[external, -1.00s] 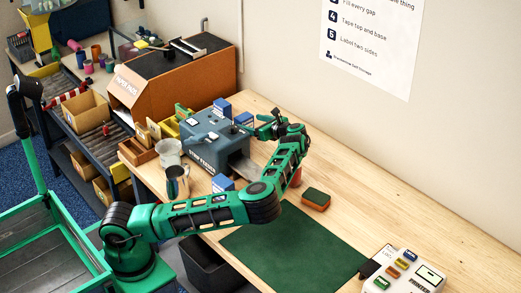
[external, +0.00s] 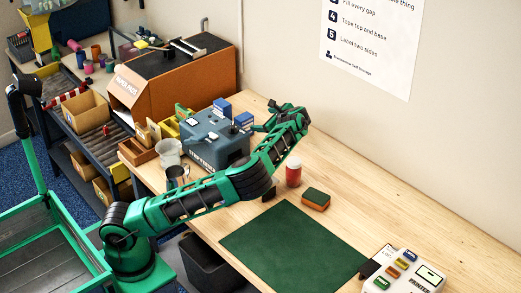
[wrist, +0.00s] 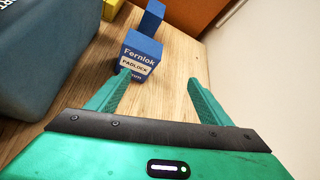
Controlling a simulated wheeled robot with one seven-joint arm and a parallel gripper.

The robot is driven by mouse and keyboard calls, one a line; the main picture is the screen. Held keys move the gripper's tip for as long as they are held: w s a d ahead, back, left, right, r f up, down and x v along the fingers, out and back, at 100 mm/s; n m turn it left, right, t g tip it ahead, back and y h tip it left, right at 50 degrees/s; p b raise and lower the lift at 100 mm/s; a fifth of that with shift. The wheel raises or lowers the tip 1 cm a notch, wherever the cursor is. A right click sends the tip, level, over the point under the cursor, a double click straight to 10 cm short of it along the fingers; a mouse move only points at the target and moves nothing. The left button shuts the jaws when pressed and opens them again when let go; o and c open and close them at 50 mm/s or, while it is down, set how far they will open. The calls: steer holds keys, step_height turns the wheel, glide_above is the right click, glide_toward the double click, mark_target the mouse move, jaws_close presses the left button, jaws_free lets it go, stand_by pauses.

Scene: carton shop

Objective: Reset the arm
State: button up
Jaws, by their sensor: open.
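My gripper (external: 264,127) is over the back of the wooden bench, beside the grey machine. In the wrist view my gripper (wrist: 160,82) has its two green fingers spread apart with nothing between them. A blue padlock box (wrist: 142,52) lies beyond the fingertips, close to the left one, with a clear view of its label. Another blue box (wrist: 152,18) stands behind it. My green arm reaches across the bench from the lower left, bent upward near its end.
The grey machine (external: 214,140) stands close left of my gripper. A green mat (external: 293,248) lies empty.

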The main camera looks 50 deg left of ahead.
steer(key=w+n+t+h, duration=0.1)
steer(key=n+h, duration=0.1)
steer(key=w+n+t+h, duration=0.1)
steer(key=w, duration=0.1)
steer(key=w+d+n+t+h, duration=0.1)
steer(key=w+n+h, duration=0.1)
steer(key=shift+w+f+n+h, duration=0.2)
steer(key=shift+f+n+h, duration=0.1)
steer(key=shift+f, duration=0.05)
steer(key=s+d+r+n+t+h, duration=0.25)
steer(key=d+r+n+h, duration=0.3)
steer(key=d+r, duration=0.35)
steer(key=s+d+g+h, duration=0.1)
steer(key=s+d, duration=0.3)
steer(key=s, duration=0.3)
steer(key=s+d+f+g+h, duration=0.1)
steer(key=s+d, duration=0.2)
steer(key=s, duration=0.5)
steer(key=s+d+g, duration=0.1)
steer(key=s+d, duration=0.3)
steer(key=s, duration=0.3)
steer(key=s+f+m+g+y, duration=0.1)
steer(key=s+f, duration=0.3)
steer(key=s, duration=1.4)
steer(key=s+f+m+g, duration=0.1)
steer(key=s+f+g, duration=0.2)
steer(key=s, duration=1.5)
steer(key=shift+s+d+f+y, duration=0.35)
steer(key=shift+s+d+f, duration=0.1)
steer(key=shift+f, duration=0.2)
